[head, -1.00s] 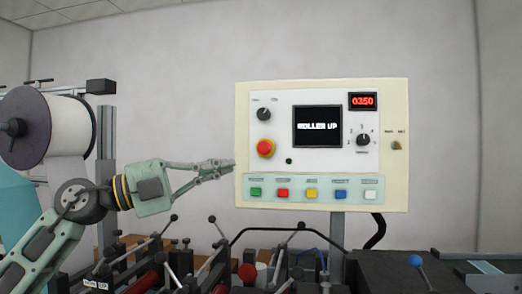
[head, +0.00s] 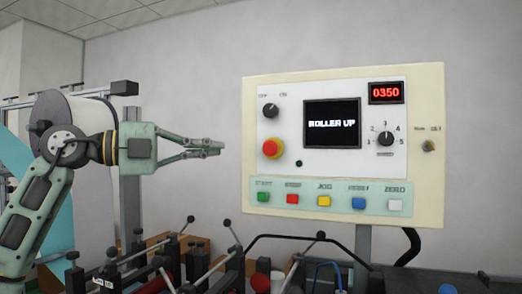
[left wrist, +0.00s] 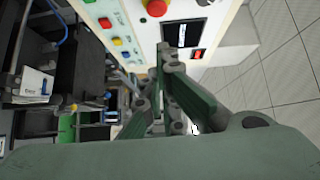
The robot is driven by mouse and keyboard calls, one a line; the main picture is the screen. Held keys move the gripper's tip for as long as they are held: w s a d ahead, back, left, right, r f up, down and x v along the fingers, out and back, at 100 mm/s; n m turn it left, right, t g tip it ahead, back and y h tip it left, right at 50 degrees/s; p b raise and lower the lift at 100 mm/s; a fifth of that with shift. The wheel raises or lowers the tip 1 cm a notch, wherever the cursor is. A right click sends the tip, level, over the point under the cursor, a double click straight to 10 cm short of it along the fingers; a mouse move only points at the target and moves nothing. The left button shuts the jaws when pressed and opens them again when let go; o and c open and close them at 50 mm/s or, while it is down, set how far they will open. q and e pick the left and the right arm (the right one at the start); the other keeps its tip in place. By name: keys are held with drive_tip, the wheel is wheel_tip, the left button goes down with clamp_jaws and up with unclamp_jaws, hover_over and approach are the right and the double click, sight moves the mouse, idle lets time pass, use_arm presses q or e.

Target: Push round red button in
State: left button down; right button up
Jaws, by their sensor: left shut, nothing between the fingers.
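The round red button (head: 271,149) is a red mushroom-shaped knob on a yellow collar. It sits at the left of the cream control panel (head: 436,152), left of the dark screen. It also shows at the top of the left wrist view (left wrist: 157,7). My left gripper (head: 221,147) is shut and empty. In the head view it points right, left of the panel and at about the button's height, with a visible gap between its tips and the button. My right gripper is not in view.
A row of coloured push buttons, including a square red one (head: 292,199), lies below the round button. A dark rotary knob (head: 270,110) is above it. Machine levers and rods (head: 227,223) stand below the panel. A white roll (head: 80,117) is behind my left arm.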

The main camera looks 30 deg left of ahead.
sight(271, 148)
use_arm(q)
drive_tip(key=w+a+p+x, duration=0.1)
drive_tip(key=p+x, duration=0.4)
drive_tip(key=x, duration=0.8)
drive_tip(key=shift+w+a, duration=0.35)
drive_tip(key=shift+a, duration=0.2)
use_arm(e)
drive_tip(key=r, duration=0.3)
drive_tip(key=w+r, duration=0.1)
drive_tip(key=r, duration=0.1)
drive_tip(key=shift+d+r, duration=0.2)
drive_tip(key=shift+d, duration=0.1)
use_arm(q)
drive_tip(key=shift+f, duration=0.1)
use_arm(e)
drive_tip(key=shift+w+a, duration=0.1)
